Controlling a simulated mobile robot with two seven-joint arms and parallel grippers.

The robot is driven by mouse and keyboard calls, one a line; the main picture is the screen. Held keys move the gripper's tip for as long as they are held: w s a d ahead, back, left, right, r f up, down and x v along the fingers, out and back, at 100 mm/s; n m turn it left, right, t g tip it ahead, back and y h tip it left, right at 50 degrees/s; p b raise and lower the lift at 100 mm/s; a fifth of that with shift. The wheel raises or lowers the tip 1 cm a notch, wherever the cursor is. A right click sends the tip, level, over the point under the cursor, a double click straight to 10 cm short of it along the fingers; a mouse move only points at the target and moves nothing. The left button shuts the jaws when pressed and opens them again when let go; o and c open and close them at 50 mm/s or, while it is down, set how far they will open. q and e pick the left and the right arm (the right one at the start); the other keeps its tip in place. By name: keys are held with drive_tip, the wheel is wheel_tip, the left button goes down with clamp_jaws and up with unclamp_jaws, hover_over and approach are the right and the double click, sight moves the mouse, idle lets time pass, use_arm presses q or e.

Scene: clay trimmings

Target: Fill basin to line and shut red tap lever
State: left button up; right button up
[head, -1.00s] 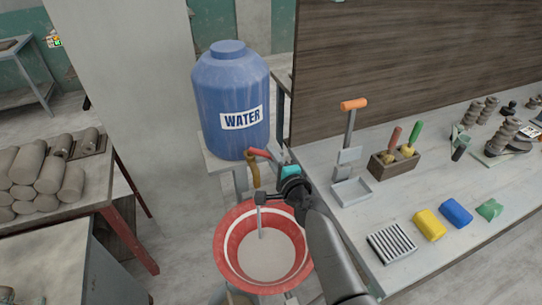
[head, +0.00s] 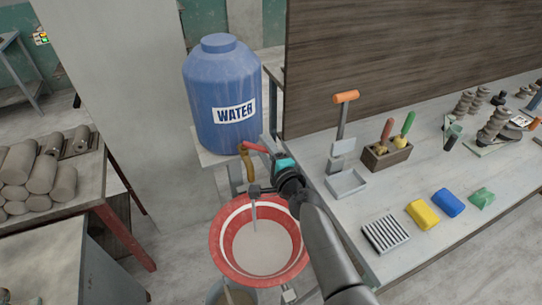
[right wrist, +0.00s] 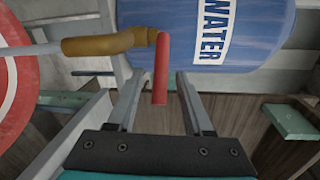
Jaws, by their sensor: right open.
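A blue water barrel (head: 222,85) has a brass tap (head: 246,165) with a red lever (head: 255,147). A pale stream (head: 254,214) runs from the tap into a red basin (head: 222,262) below. Cloudy water (head: 262,250) stands in it, with a pale band around the inner wall above the water. My right gripper (head: 272,156) is at the lever from the right. In the right wrist view my right gripper (right wrist: 158,78) is open, with the red lever (right wrist: 161,75) between its fingers and gaps on both sides. My left gripper is not in view.
A table of clay logs (head: 40,170) stands at left. My right arm passes close to the basin and bench edge.

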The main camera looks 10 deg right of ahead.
drive_tip(key=p+v, duration=0.1)
drive_tip(key=v, duration=1.4)
idle(3.9)
